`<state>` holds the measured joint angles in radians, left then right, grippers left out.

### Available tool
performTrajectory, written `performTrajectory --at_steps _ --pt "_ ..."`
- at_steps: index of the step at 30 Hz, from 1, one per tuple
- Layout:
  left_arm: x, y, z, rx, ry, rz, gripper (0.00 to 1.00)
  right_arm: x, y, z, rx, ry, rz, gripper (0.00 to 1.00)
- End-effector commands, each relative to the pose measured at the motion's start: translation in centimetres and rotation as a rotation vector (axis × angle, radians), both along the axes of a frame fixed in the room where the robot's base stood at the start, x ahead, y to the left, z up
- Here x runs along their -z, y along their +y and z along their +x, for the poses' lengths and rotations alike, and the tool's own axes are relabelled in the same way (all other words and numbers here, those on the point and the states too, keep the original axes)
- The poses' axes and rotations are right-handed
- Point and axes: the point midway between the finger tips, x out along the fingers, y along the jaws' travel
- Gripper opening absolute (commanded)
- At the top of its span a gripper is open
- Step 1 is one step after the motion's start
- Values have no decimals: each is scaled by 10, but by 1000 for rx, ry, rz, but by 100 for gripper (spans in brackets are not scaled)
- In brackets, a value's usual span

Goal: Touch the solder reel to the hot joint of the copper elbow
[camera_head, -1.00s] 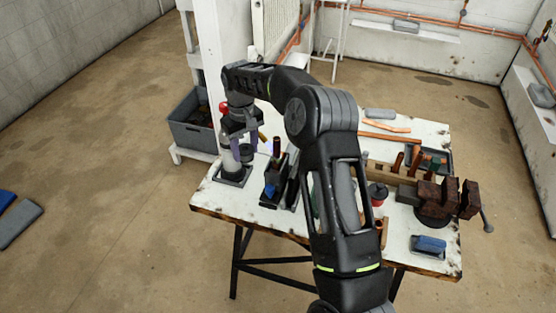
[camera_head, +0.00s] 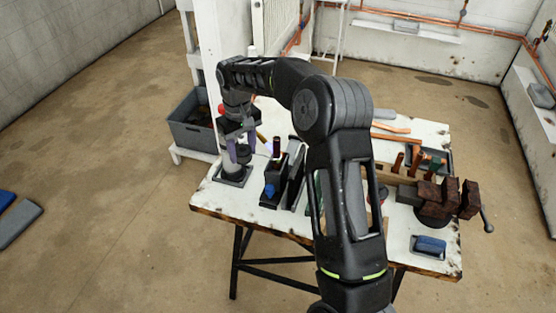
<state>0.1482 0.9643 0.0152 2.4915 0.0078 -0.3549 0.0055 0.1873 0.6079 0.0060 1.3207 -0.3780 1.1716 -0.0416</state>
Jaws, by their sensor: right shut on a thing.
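My right gripper (camera_head: 236,150) points down over the left end of the workbench (camera_head: 218,196). It is shut on a pale upright thing (camera_head: 227,163) above a grey square base; fingers and wrist hide much of it. A small red part (camera_head: 221,109) shows beside the wrist. I cannot tell whether the solder reel is among these parts. Several copper pieces stand on a wooden block at the right, one of them a short upright pipe (camera_head: 398,162). I cannot make out the elbow's joint for certain. My left gripper is not in view.
A dark holder with a blue item (camera_head: 270,190) stands just right of my right gripper. A rusty vise (camera_head: 436,197) and a blue item in a tray (camera_head: 430,244) are at the right. A grey bin (camera_head: 192,130) stands behind left. My right arm covers the bench's middle.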

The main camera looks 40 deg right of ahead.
Motion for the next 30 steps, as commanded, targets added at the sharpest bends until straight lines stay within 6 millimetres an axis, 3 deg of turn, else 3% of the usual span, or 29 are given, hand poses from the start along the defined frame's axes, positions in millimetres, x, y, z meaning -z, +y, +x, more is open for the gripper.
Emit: performTrajectory --at_steps 5,18,30 --pt "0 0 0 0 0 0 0 -4 0 1 0 -2 0 0" --pt "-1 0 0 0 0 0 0 -38 0 1 1 -3 0 0" --pt "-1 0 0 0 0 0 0 -41 0 0 0 -1 0 0"
